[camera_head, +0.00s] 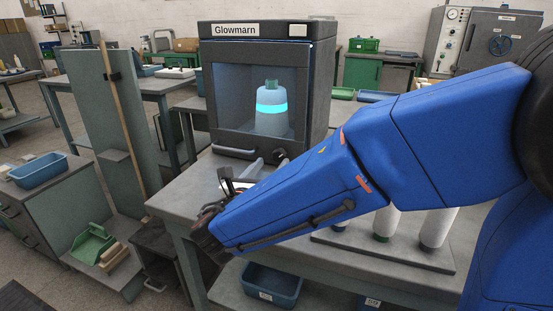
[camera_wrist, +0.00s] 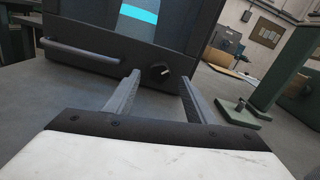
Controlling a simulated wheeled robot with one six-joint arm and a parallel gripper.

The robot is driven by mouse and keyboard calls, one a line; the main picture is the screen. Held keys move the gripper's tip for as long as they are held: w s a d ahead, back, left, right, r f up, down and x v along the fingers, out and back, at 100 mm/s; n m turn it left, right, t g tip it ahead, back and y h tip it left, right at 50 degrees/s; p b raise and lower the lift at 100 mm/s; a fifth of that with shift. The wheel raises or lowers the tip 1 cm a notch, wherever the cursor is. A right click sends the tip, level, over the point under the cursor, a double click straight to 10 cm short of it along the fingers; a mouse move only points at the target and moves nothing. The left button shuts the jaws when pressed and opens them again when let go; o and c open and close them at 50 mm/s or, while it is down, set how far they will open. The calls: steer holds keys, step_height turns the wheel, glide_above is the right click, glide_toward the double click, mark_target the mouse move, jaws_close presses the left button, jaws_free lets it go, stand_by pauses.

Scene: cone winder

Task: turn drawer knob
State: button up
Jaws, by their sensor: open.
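The dark Glowmarn cabinet (camera_head: 212,87) stands on the grey workbench, with a bottle with a glowing cyan band (camera_head: 272,110) behind its front window. A round black knob (camera_head: 280,156) sits low on its front, right of the bar handle (camera_head: 238,153). In the wrist view the knob (camera_wrist: 160,72) with a pale mark shows between and beyond my two fingertips, and the handle (camera_wrist: 80,56) lies to the left. My gripper (camera_wrist: 159,78) is open and empty, its fingers apart from the knob. In the head view my gripper (camera_head: 222,192) is partly hidden, in front of the cabinet.
White cones stand on a grey board (camera_head: 385,250) on the bench, right of my arm. A blue bin (camera_head: 271,285) sits on the shelf below. In the wrist view a green stand (camera_wrist: 262,95) is at the right. The bench between my gripper and cabinet looks clear.

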mark_target(278, 156)
steer(key=shift+x, duration=2.5)
steer(key=c, duration=1)
